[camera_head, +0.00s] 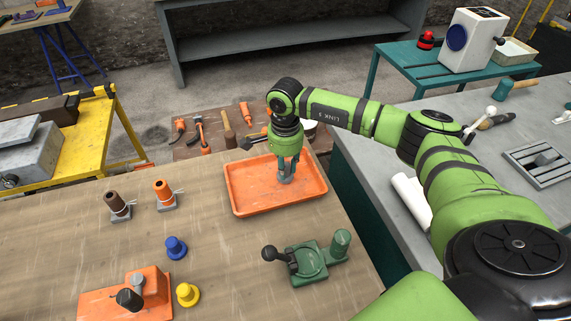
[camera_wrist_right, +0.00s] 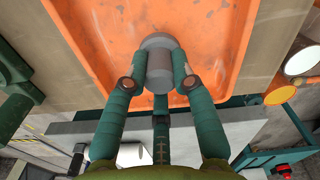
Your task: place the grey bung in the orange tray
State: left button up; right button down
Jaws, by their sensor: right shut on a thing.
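The orange tray (camera_head: 248,194) lies on the wooden table, near its far right edge. My right gripper (camera_head: 285,175) points down over the tray's right half. In the right wrist view its fingers (camera_wrist_right: 158,80) are shut on the grey bung (camera_wrist_right: 158,54), a short grey cylinder. The bung is over the tray floor (camera_wrist_right: 98,22); whether it touches the floor I cannot tell. In the head view the fingers mostly hide the bung. My left gripper is not in view.
A blue bung (camera_head: 175,247) and a yellow bung (camera_head: 187,294) stand left of the tray. A green fixture with a black knob (camera_head: 307,261) stands in front of it. Brown (camera_head: 117,204) and orange (camera_head: 164,193) handled pieces stand to the left.

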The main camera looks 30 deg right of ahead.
jog(key=shift+f, duration=0.65)
jog(key=shift+f, duration=0.25)
jog(key=c, duration=1)
grip_release()
jog(key=shift+r, duration=0.1)
